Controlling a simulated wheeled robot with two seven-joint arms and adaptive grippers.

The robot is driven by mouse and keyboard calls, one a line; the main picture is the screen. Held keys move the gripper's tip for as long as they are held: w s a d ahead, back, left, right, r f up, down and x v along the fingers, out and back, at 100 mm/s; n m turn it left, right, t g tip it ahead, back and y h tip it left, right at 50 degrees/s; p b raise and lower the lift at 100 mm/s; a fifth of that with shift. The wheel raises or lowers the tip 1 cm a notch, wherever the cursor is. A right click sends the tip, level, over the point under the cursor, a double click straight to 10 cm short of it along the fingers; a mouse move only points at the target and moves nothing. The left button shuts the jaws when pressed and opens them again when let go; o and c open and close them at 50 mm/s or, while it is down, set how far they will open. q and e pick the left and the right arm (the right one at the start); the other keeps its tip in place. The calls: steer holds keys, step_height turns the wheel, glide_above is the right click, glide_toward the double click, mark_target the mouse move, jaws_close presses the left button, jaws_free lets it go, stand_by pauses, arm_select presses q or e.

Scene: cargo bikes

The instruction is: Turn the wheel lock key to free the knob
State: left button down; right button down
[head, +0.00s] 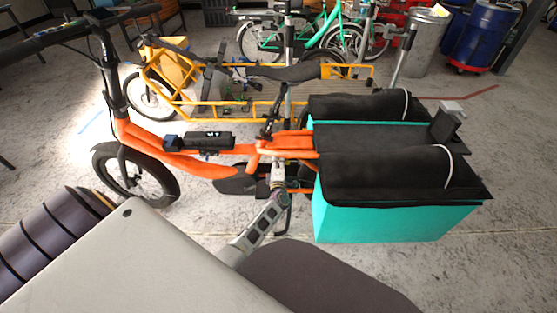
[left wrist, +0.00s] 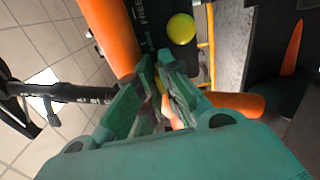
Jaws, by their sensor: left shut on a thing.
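The orange cargo bike (head: 185,160) stands across the middle of the head view. In the left wrist view a round yellow knob (left wrist: 181,28) sits on a black lock panel (left wrist: 150,25) with the word FREE, beside an orange frame tube (left wrist: 110,30). My left gripper (left wrist: 157,68) has its green fingers nearly together at the panel, below the knob and apart from it. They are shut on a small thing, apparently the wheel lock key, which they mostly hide. In the head view this gripper (head: 277,178) is by the seat tube. My right gripper is not in view.
Teal cargo bins with black covers (head: 375,215) stand close to the right of the gripper. The saddle (head: 285,73) is above it. A yellow cargo bike (head: 215,108) is behind. Concrete floor is open at right.

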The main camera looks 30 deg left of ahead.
arm_select(q)
steer(key=shift+m, duration=0.4)
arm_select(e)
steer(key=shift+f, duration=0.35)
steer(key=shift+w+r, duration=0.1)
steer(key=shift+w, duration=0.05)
arm_select(q)
steer(key=c, duration=1.7)
jaws_free()
steer(key=shift+o, duration=0.5)
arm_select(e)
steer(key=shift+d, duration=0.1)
arm_select(q)
steer(key=v, duration=0.7)
steer(key=shift+s, duration=0.2)
